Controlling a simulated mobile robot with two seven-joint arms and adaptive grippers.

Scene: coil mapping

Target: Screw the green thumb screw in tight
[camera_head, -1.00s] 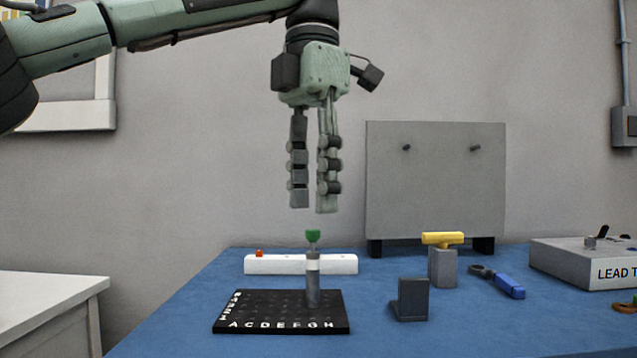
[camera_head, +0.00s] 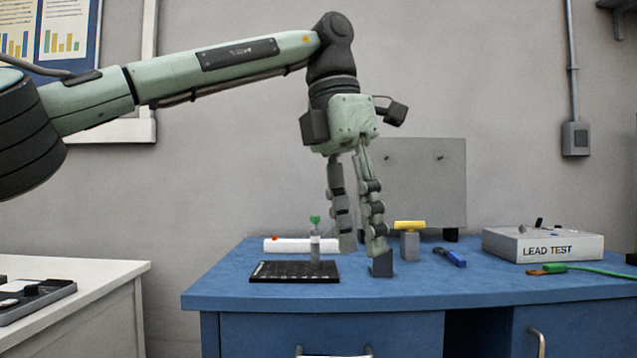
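The green thumb screw (camera_head: 315,219) stands upright on top of a grey post with a pale band (camera_head: 315,247). The post rises from a black lettered board (camera_head: 295,271) on the blue table. How deep the screw sits cannot be told. My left gripper (camera_head: 361,249) points down, to the right of the screw and apart from it in the picture. Its fingers are spread with a gap between them, and no object shows in the gap. Its fingertips partly cover a dark grey block (camera_head: 382,265). My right gripper is not in view.
A white bar with a red knob (camera_head: 290,245) lies behind the board. A yellow-handled piece on a grey block (camera_head: 410,240), a blue tool (camera_head: 450,257), a LEAD TEST box (camera_head: 543,245) and a green cable (camera_head: 600,272) are to the right. A grey panel (camera_head: 430,180) stands behind.

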